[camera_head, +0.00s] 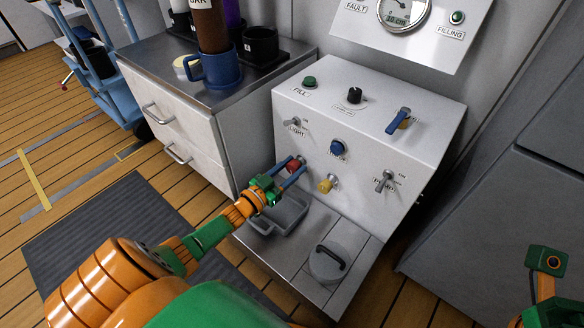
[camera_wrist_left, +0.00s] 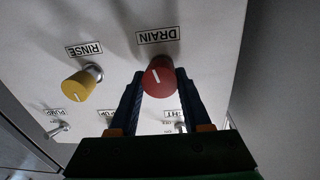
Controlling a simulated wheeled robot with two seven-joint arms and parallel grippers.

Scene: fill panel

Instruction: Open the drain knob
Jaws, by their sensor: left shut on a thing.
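The drain knob is red and round with a white mark line, under a DRAIN label. It sits low on the white panel in the head view (camera_head: 293,166) and between my fingers in the left wrist view (camera_wrist_left: 158,78). My left gripper (camera_head: 292,170) is shut on it, with one blue finger on each side. In the left wrist view the label appears upside down and the mark line is slightly tilted. My right arm shows only in part at the lower right of the head view; its gripper jaws are not seen.
A yellow rinse knob (camera_head: 327,184) is beside the drain knob. A light switch (camera_head: 292,123), blue knob (camera_head: 338,147), pump switch (camera_head: 385,181) and blue-handled valve (camera_head: 399,121) share the panel. Below are a grey tray (camera_head: 290,214) and a round lid (camera_head: 328,262). A counter with mugs stands left.

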